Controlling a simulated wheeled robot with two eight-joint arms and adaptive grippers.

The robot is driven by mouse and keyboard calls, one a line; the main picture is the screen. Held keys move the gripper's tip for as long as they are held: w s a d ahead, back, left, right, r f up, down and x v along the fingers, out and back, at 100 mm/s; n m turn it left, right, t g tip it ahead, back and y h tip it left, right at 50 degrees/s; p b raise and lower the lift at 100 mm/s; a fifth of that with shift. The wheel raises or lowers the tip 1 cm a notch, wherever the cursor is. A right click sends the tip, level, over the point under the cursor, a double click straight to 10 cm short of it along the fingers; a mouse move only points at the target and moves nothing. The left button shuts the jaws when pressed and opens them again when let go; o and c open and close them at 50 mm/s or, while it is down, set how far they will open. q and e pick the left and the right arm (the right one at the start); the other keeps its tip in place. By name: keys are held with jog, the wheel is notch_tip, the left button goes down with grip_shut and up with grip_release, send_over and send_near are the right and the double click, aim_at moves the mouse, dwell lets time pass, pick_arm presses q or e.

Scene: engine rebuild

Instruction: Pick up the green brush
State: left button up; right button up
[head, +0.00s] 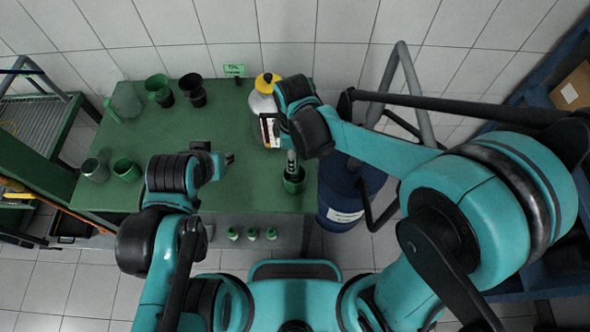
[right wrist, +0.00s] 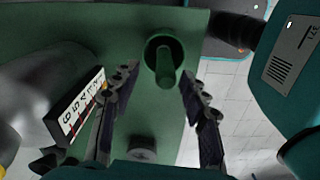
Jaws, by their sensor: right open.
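The green brush (right wrist: 165,68) shows as a plain green rod standing in a dark green cup (right wrist: 151,47) in the right wrist view; its lower end is hidden inside the cup. In the head view the cup (head: 294,186) stands near the table's right front corner. My right gripper (right wrist: 160,76) is open and empty, with one finger to each side of the rod in the picture; I cannot tell how far above it the fingertips are. My left gripper (head: 228,159) hovers over the table left of the cup; its jaw opening is unclear.
The green table (head: 240,110) is clear in the middle. A bottle with a yellow cap (head: 264,105) stands close behind my right gripper. Several cups stand along the left and back, including a black one (head: 192,90). A blue drum (head: 345,195) stands right of the table.

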jog(key=f, duration=0.1)
jog(key=f+b, duration=0.1)
jog(key=f, duration=0.3)
jog(key=shift+s+d+f, duration=0.1)
jog(key=shift+s+f, duration=0.1)
jog(key=shift+s, duration=0.1)
grip_shut()
